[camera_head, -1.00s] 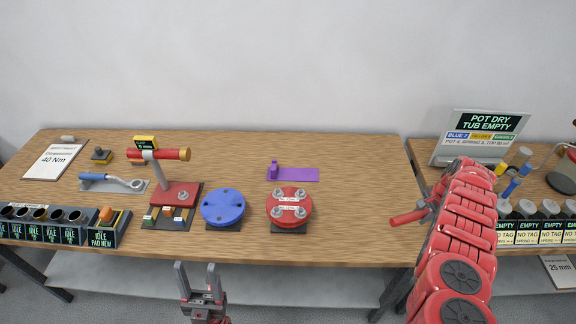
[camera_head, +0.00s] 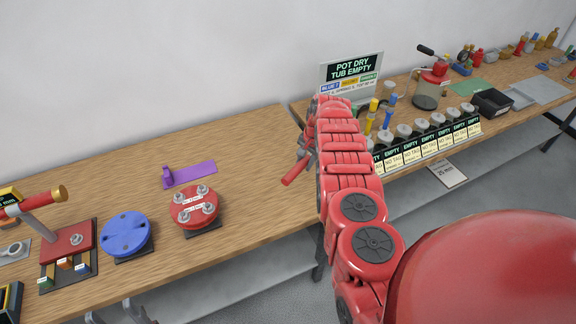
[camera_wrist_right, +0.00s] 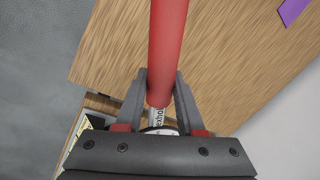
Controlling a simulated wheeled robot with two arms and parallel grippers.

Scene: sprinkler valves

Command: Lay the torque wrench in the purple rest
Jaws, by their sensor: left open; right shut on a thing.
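My right gripper (camera_head: 308,146) is shut on a red rod (camera_head: 296,172), which looks like the torque wrench's handle. In the right wrist view, the right gripper (camera_wrist_right: 159,84) has the red rod (camera_wrist_right: 168,42) between its fingers, over the wooden table; part of a white label shows at the grip. My arm hides the rest of the tool in the head view. The purple rest (camera_head: 192,174), a flat strip with an upright block at its left end, lies empty left of this gripper. Its corner (camera_wrist_right: 292,10) shows in the wrist view. My left gripper (camera_head: 118,314) is open and partly cut off at the bottom edge.
A red disc with bolts (camera_head: 195,211) and a blue disc (camera_head: 126,234) stand in front of the rest. A red post fixture (camera_head: 66,243) is further left. A sign (camera_head: 352,72) and a row of labelled pots (camera_head: 425,136) stand right.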

